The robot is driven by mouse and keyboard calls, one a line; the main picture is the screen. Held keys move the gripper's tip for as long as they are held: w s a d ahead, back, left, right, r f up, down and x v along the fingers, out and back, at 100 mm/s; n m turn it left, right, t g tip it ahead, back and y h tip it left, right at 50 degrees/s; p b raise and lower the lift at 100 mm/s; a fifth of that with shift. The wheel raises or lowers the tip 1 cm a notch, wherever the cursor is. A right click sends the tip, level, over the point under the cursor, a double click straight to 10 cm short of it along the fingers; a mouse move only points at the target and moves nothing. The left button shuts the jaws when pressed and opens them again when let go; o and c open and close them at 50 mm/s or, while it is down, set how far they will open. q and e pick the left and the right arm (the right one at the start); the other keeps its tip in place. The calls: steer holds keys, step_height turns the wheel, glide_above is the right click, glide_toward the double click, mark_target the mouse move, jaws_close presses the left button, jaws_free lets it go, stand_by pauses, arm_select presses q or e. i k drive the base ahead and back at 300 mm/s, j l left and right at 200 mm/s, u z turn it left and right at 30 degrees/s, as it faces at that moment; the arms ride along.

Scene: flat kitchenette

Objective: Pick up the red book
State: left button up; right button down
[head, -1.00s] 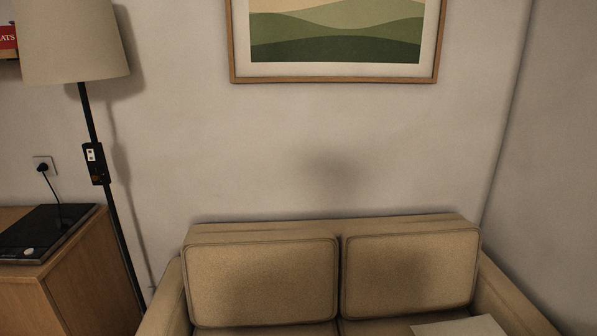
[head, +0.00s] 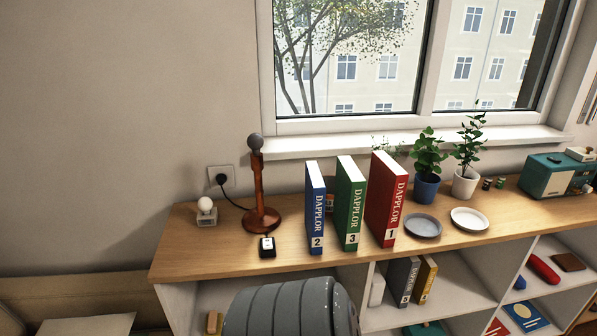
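The red book (head: 386,199) stands upright on the wooden top of a low shelf unit below the window. Its spine reads DAPPLOR with a number 1. It is the rightmost of three upright books; a green book (head: 350,203) numbered 3 stands to its left, and a blue book (head: 315,208) numbered 2 further left. Small gaps separate the spines. Neither of my grippers shows in the head view.
Right of the red book are a grey plate (head: 422,225), a white plate (head: 469,219), a blue-potted plant (head: 427,187) and a white-potted plant (head: 466,185). Left are an orange lamp (head: 259,190) and small items. A grey ribbed form (head: 292,310), unclear what, hides part of the shelves.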

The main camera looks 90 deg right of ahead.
mark_target(387, 181)
steer(key=z, duration=3.3)
